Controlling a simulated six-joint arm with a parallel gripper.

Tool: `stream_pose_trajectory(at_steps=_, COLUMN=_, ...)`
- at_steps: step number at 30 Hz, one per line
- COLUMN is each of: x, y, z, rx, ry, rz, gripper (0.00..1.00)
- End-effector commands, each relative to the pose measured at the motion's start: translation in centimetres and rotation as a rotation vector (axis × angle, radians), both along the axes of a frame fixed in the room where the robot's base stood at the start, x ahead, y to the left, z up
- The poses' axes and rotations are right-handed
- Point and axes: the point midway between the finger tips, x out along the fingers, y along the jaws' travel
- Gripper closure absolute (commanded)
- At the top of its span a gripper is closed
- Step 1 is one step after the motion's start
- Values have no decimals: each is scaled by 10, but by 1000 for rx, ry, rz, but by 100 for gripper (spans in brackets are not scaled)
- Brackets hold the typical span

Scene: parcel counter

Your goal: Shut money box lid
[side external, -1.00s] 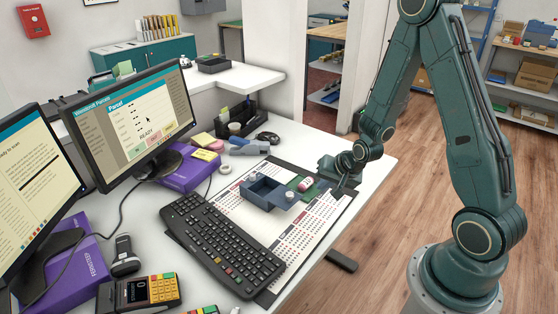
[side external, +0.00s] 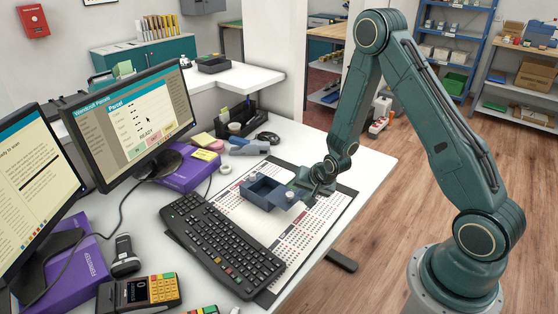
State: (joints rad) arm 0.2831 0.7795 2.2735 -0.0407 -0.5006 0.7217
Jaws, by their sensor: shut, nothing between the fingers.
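The blue money box (side external: 260,192) stands open on the desk mat, its hollow inside showing. Its lid (side external: 283,206) appears folded out flat on the right side, with a pale round knob (side external: 290,196) near the edge. My gripper (side external: 308,199) is low over the mat, just right of the lid, shut and empty. A small gap seems to lie between fingers and lid, but I cannot tell whether they touch. The gripper and wrist hide most of the green item behind them.
A black keyboard (side external: 222,240) lies close in front of the box on the calendar mat (side external: 300,241). A tape roll (side external: 225,169), a grey tool (side external: 250,147) and a purple box (side external: 188,174) lie behind and left. The mat's right front is clear.

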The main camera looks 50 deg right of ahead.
Motion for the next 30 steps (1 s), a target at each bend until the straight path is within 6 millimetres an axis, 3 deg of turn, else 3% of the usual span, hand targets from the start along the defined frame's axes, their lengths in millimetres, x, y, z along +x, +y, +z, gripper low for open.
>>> stream_pose_trajectory(at_steps=17, x=7, y=2, z=-1, rx=0, ry=-1, rz=0, gripper=100)
stream_pose_trajectory(at_steps=30, x=59, y=2, z=-1, rx=-1, ry=-1, rz=2, gripper=100)
